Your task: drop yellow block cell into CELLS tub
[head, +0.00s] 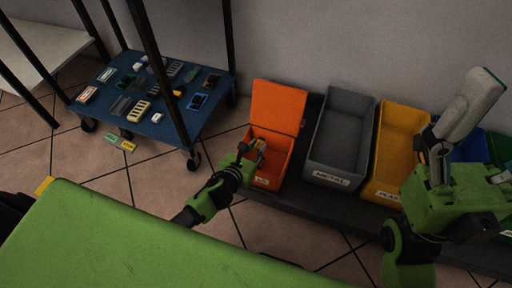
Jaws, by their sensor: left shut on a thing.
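My left gripper (256,152) is over the front left part of an orange tub (289,146). It is shut on a small yellow block cell (262,144), which is partly hidden by the fingers. The tub is open, with its orange lid (278,105) raised at the back. The tub's front label is too small and partly covered to read. My right arm reaches in at the right, but its gripper is not in view.
A grey tub (341,140) labelled METAL and a yellow tub (401,150) stand to the right, with blue and green ones beyond. A blue cart (107,113) at the left holds several small parts. A green surface (130,245) fills the lower left.

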